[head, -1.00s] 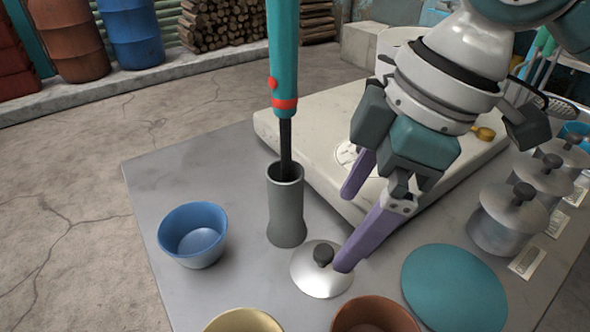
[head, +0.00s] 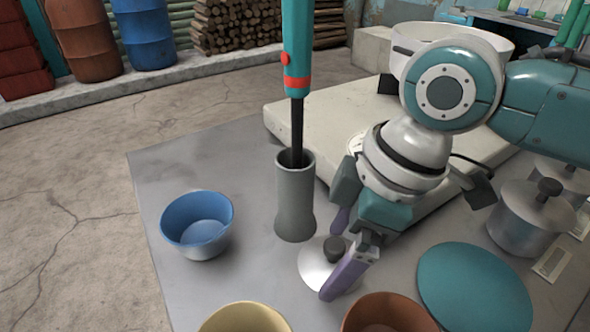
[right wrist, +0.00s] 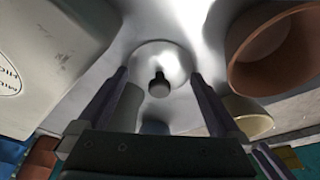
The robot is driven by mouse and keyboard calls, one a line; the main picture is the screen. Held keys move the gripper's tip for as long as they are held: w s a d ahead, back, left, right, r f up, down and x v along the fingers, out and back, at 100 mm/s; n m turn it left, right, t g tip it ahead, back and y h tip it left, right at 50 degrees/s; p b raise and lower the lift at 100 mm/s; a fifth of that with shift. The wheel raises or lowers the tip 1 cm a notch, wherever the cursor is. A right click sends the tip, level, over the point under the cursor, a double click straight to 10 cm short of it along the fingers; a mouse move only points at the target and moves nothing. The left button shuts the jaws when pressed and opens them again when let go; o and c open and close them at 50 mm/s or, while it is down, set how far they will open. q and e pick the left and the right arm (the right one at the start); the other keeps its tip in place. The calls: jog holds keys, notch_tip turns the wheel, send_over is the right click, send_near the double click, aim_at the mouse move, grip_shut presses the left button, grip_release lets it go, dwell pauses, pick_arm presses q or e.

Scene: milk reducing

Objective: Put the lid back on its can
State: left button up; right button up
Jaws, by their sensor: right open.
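A round silver lid (head: 314,264) with a dark knob (head: 334,247) lies on the grey table, knob up. My right gripper (head: 336,256) is open and points down, with its purple fingers to either side of the knob. In the right wrist view the lid (right wrist: 150,52) and its knob (right wrist: 158,86) show between the two fingers (right wrist: 159,78), with space on both sides. Metal cans with knobbed lids stand at the right, such as the near one (head: 528,225). I cannot make out a lidless can. My left gripper is not in view.
A grey holder (head: 295,205) with a tall teal-handled tool (head: 296,45) stands close to the lid. A blue bowl (head: 190,240), a yellow bowl (head: 245,318), a brown bowl (head: 388,318) and a teal disc (head: 474,288) surround it. A pale slab (head: 300,118) lies behind.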

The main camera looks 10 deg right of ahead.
jog(key=c, duration=0.9)
jog(key=shift+d+f, duration=0.1)
jog(key=shift+d, duration=0.05)
jog(key=c, duration=0.4)
